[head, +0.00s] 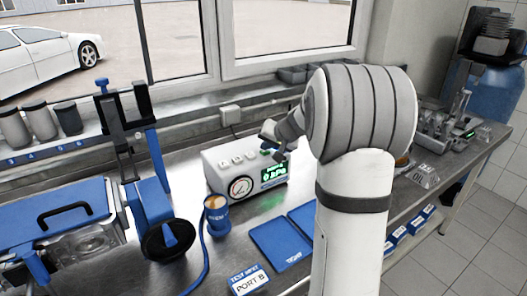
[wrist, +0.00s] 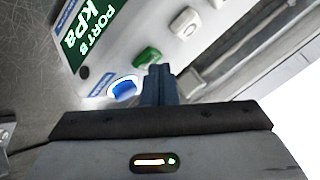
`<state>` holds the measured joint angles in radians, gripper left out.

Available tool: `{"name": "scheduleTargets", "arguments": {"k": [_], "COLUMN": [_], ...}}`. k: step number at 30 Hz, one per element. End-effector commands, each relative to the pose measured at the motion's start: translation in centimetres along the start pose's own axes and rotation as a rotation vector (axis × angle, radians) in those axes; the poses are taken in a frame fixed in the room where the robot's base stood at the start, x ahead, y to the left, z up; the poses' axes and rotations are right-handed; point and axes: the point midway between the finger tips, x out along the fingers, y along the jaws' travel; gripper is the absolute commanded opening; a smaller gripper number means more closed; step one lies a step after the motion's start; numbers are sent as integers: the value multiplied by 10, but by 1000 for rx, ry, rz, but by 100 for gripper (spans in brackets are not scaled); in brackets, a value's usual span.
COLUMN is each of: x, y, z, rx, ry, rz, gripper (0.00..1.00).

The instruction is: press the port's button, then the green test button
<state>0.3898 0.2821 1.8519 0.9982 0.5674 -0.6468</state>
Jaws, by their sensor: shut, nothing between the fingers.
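The test box (head: 215,177) stands on the bench with a round gauge (head: 241,188) and a lit green display (head: 273,174) reading 0 kPa. In the wrist view the display (wrist: 82,32) reads PORT B, kPa. White port buttons (head: 237,160) sit in a row on its top; one white button (wrist: 185,21) shows in the wrist view. The green button (wrist: 147,57) is beside a blue rocker or knob (wrist: 124,89). My gripper (wrist: 159,70) is shut and empty, its tips close beside the green button; I cannot tell if they touch. It also shows in the head view (head: 279,152).
A PORT B card (head: 248,281) lies in front, near blue mats (head: 280,244) and a blue cup-shaped fitting (head: 217,214) with a hose. A blue stand (head: 150,205) is to the left. The window sill and a wall socket (head: 230,115) are behind the box.

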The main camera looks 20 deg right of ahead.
Motion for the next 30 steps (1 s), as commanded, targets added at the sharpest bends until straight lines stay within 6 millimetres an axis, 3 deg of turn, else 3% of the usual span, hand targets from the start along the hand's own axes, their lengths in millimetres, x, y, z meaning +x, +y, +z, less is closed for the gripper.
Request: {"name": "scheduleTargets", "arguments": {"k": [30], "x": [-13], "y": [-10], "z": [-10], "rx": [-1], "ry": [-1], "rz": [0], "gripper": [0]}}
